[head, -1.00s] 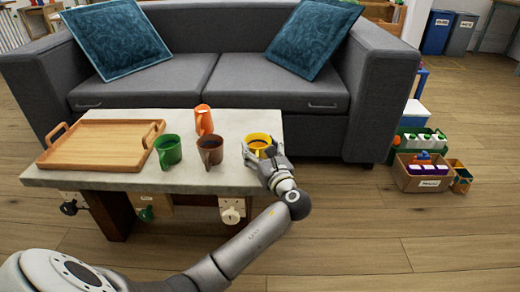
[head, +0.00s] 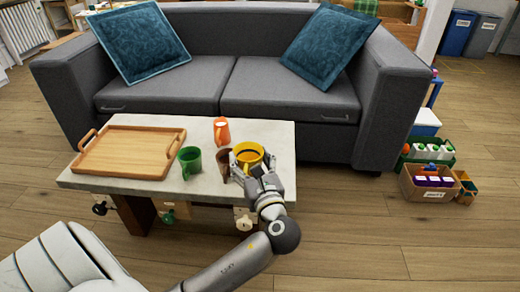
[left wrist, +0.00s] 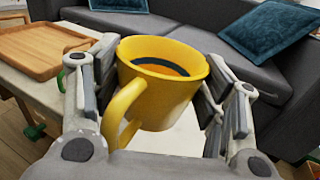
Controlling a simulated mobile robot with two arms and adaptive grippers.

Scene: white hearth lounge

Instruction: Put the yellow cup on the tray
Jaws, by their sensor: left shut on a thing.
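The yellow cup (head: 249,153) is held upright in my left gripper (head: 252,166) near the right end of the table. In the left wrist view the yellow cup (left wrist: 160,85) sits between both fingers, its handle towards the camera and dark contents with an orange ring inside. The cup looks raised above the table top. The wooden tray (head: 126,150) lies empty on the left part of the table, and its corner also shows in the left wrist view (left wrist: 40,68). My right gripper is not in view.
A green cup (head: 189,162), a brown cup (head: 224,165) partly hidden by my gripper, and an orange cup (head: 221,131) stand between the tray and the yellow cup on the pale table (head: 195,196). A grey sofa (head: 284,93) stands behind.

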